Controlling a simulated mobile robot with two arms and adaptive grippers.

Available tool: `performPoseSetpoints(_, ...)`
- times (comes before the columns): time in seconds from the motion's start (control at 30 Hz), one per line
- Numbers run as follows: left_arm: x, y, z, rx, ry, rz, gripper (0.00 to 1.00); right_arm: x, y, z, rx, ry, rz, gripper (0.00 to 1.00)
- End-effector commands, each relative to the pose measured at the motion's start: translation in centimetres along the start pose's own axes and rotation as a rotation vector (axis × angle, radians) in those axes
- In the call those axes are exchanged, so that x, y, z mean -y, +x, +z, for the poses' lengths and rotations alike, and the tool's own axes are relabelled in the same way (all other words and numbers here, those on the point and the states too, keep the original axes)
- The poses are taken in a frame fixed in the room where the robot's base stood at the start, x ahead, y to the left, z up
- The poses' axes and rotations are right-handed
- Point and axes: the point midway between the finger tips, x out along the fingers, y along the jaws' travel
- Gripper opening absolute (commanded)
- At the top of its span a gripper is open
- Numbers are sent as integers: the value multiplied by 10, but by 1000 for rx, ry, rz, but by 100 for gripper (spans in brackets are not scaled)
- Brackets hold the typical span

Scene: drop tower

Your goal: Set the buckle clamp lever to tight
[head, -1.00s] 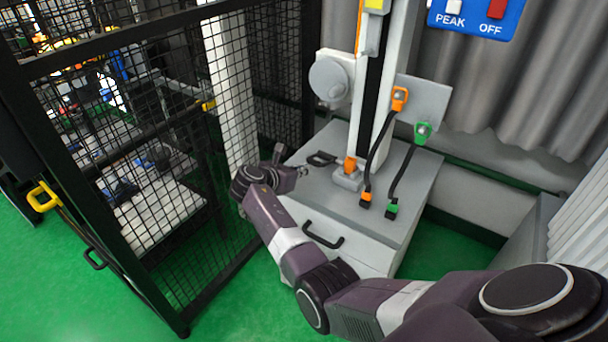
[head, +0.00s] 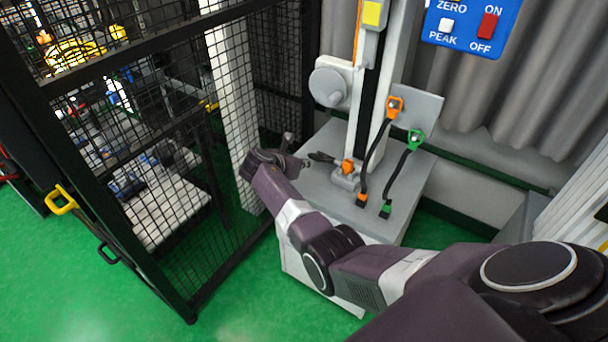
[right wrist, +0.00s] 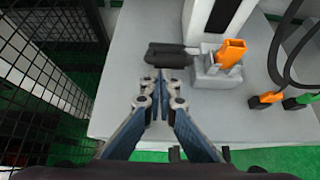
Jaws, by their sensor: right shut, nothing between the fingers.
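The buckle clamp is a small grey block (right wrist: 215,72) with an orange part (right wrist: 231,53) on the grey base at the foot of the column. Its black lever (right wrist: 168,56) points left from the block; it also shows in the head view (head: 321,157). My right gripper (right wrist: 160,77) is shut and empty, its fingertips at the near edge of the lever. I cannot tell whether they touch it. In the head view the right gripper (head: 303,162) is just left of the lever. My left gripper is not in view.
Black mesh fencing (head: 170,150) stands close on the left. Orange (head: 394,107) and green (head: 414,140) plugs with black cables are right of the clamp. A blue switch panel (head: 470,28) hangs at upper right. Green floor is open in front.

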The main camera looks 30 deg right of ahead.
Motion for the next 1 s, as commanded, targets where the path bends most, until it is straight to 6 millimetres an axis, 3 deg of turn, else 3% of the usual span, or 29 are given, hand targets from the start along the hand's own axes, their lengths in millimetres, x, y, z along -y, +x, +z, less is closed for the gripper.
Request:
performPoseSetpoints(0.03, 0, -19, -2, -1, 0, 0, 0, 0, -6, 13, -21, 0, -2, 0)
performPoseSetpoints(0.1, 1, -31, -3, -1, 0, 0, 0, 0, -6, 18, -56, 0, -1, 0)
performPoseSetpoints(0.47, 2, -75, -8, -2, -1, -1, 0, 1, -3, 39, -264, 3, -4, 0)
performPoseSetpoints(0.7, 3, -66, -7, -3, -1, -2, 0, 1, 6, 56, -438, 6, -1, 0)
performPoseSetpoints(1.0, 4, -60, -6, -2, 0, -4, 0, 1, 10, 77, -446, 3, 1, 0)
